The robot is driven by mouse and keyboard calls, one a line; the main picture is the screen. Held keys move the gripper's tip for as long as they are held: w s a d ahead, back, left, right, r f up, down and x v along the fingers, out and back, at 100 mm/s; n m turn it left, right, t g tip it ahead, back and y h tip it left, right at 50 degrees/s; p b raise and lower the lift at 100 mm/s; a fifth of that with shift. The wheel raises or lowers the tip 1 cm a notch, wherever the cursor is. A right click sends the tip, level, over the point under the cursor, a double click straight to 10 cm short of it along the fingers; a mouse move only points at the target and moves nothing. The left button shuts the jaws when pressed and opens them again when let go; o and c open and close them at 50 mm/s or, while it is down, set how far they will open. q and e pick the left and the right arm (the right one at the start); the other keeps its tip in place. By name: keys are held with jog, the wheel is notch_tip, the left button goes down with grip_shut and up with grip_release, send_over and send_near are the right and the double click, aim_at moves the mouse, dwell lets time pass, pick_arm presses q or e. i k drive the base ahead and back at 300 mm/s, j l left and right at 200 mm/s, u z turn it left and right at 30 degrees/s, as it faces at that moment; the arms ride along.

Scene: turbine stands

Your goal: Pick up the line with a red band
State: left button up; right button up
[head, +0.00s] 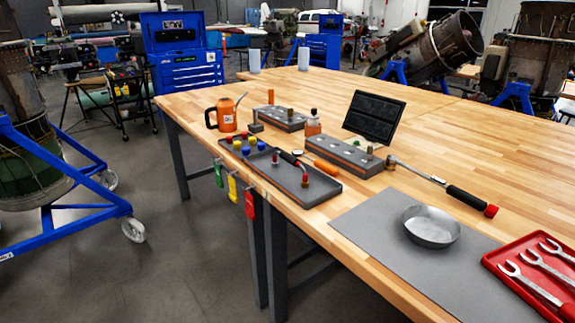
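I cannot clearly make out a line with a red band. Small upright fittings with dark red parts stand in the grey tray (322,194); one fitting (305,179) is near its right end and another (275,158) is nearer its middle. They are too small to tell whether either is a banded line. A grey block (378,168) with several small fittings on top stands behind the tray. A second grey block (291,126) farther back has an orange upright piece (270,97) beside it. Neither of my grippers is in view.
The wooden table (455,140) also holds an orange can (226,115), a black panel (373,116), a torque wrench (470,200), a metal bowl (432,228) on a grey mat (365,222), and a red tray (505,258) of wrenches. Coloured tags (233,188) hang at the left edge.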

aim_at(293, 162)
jog(key=z, duration=0.3)
jog(key=i+j+z, duration=0.3)
jog(key=j+z, duration=0.3)
jog(key=j, duration=0.15)
jog(key=i+j+z, duration=0.1)
jog(key=j, duration=0.3)
jog(key=i+j, duration=0.15)
jog(key=j, duration=0.3)
jog(key=i+j+z, duration=0.15)
jog(key=j, duration=0.7)
jog(key=i+z, duration=0.05)
